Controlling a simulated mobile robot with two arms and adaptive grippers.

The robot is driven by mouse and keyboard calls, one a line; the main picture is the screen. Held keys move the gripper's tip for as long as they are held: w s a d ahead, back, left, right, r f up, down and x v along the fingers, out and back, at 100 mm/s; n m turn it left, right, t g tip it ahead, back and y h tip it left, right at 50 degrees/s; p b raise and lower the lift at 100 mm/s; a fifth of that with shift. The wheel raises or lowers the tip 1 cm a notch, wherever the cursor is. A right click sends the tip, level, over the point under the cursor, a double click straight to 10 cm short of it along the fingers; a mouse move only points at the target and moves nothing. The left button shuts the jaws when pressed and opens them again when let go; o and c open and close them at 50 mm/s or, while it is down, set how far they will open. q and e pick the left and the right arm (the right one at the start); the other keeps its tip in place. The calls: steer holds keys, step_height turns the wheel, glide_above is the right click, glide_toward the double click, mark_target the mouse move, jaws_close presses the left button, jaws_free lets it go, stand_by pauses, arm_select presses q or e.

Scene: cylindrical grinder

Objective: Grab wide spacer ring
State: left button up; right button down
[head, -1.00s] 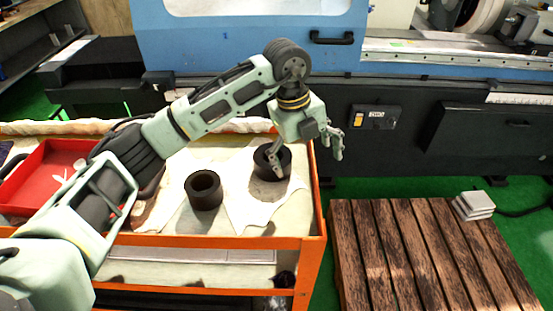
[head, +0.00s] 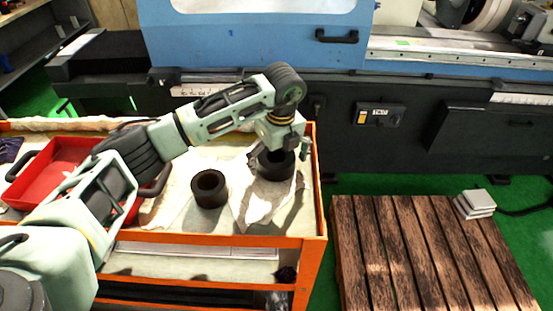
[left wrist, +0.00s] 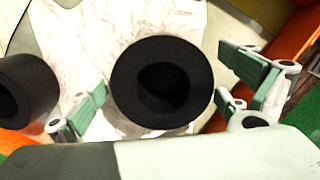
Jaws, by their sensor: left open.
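Two dark ring-shaped parts stand on the cart top. One ring (head: 209,189) stands in the middle of the cart. The other, which looks wider, is the right-hand ring (head: 275,168) near the cart's right edge. My left gripper (head: 281,152) is over this right ring, its fingers spread. In the left wrist view the right ring (left wrist: 188,110) lies between the open fingers of the left gripper (left wrist: 168,106), with gaps at both sides. The other ring (left wrist: 28,92) shows at the left edge. I do not see my right gripper.
The rings stand on white cloth on an orange-framed cart (head: 220,241). A red tray (head: 45,178) sits at the cart's left. The blue and black grinder (head: 250,45) stands behind. A wooden pallet (head: 420,250) with grey blocks (head: 474,203) lies at the right.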

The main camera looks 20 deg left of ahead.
arm_select(q)
steer(key=c, duration=2.1)
steer(key=shift+w+r, duration=0.15)
steer(key=shift+w, duration=0.05)
steer(key=shift+c, duration=0.3)
